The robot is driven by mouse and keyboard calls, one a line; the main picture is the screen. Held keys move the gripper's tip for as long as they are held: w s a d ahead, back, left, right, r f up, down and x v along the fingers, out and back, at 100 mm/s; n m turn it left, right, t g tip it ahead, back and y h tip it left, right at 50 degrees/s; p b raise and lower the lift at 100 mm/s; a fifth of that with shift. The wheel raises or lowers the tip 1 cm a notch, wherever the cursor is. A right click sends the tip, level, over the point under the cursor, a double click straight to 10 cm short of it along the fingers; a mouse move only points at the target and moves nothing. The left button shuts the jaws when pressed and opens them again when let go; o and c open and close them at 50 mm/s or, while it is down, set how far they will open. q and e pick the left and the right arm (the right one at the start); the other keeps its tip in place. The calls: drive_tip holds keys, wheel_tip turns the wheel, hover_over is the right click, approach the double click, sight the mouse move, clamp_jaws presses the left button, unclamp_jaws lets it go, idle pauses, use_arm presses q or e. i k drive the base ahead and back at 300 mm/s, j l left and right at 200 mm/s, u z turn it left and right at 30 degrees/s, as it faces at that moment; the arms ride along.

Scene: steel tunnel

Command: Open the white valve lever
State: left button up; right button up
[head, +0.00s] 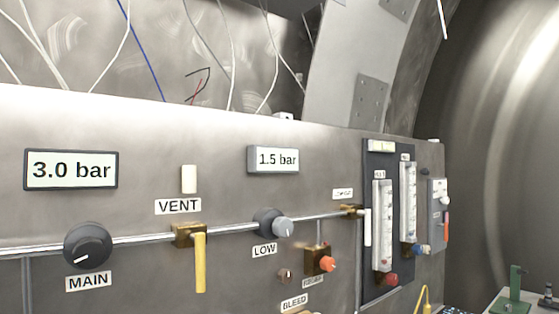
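A short white lever (367,227) hangs straight down beside a small brass valve (350,210) at the right end of the steel pipe, right of centre in the head view. A small label (343,193), too small to read surely, sits just above this valve. The white lever is at the left edge of a dark flowmeter board and stands across the line of the pipe. Neither of my grippers is in view.
A yellow lever (200,262) hangs from a brass valve under the VENT label (178,207). Black MAIN knob (88,245), grey LOW knob (273,223), orange knob (327,264) and flowmeters (382,225) protrude from the panel. A green object (514,290) stands at lower right.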

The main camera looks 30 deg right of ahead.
sight(367, 212)
drive_tip(key=z, duration=1.55)
